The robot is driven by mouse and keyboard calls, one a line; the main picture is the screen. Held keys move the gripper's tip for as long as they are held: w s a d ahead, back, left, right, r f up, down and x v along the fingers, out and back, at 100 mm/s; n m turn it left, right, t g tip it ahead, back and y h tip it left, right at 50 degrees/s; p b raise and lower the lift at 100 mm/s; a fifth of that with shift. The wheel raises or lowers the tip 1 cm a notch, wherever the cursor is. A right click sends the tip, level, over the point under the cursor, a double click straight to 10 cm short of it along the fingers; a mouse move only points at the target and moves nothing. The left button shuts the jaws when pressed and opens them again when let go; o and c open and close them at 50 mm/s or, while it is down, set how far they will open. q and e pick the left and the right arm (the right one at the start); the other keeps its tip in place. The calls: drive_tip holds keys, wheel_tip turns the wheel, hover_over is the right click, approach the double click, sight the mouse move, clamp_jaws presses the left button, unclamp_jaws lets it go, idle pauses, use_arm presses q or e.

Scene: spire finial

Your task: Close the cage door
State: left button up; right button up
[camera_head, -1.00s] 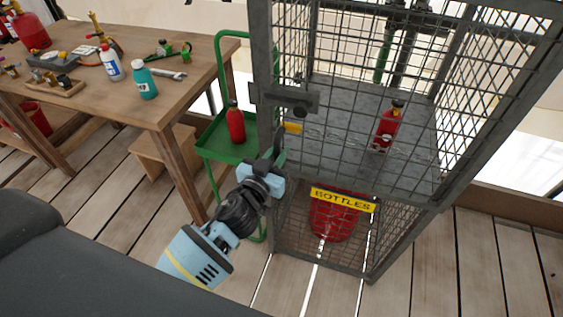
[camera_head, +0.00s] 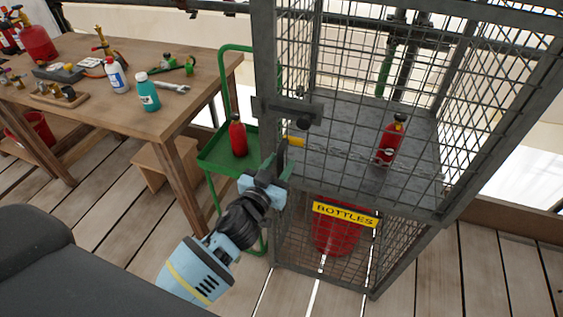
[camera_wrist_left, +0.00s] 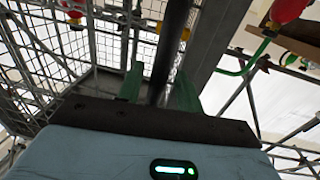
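The grey mesh cage (camera_head: 265,60) stands right of centre in the head view. Its mesh front carries a dark latch (camera_head: 290,110) near the left post, with a yellow tag (camera_head: 297,141) below it. The door looks close to its frame, but I cannot tell whether it is fully shut. My left gripper (camera_head: 275,168) is at the cage's left front edge, below the latch. In the left wrist view its green fingers (camera_wrist_left: 160,88) stand apart, with a dark upright bar (camera_wrist_left: 172,45) between or just beyond them. I cannot tell whether they touch it. My right gripper is not in view.
A red bottle (camera_head: 390,140) stands on the cage shelf, and a larger red vessel (camera_head: 335,240) is below, behind the BOTTLES sign (camera_head: 345,214). A green trolley (camera_head: 215,158) with a red bottle (camera_head: 238,136) stands left of the cage. A wooden workbench (camera_head: 120,112) with tools is farther left.

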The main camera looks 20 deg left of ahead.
use_arm(q)
drive_tip(key=s, duration=0.7)
drive_tip(key=shift+r, duration=0.15)
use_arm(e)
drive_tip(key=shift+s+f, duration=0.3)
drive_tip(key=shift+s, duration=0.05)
use_arm(q)
drive_tip(key=shift+a, duration=0.1)
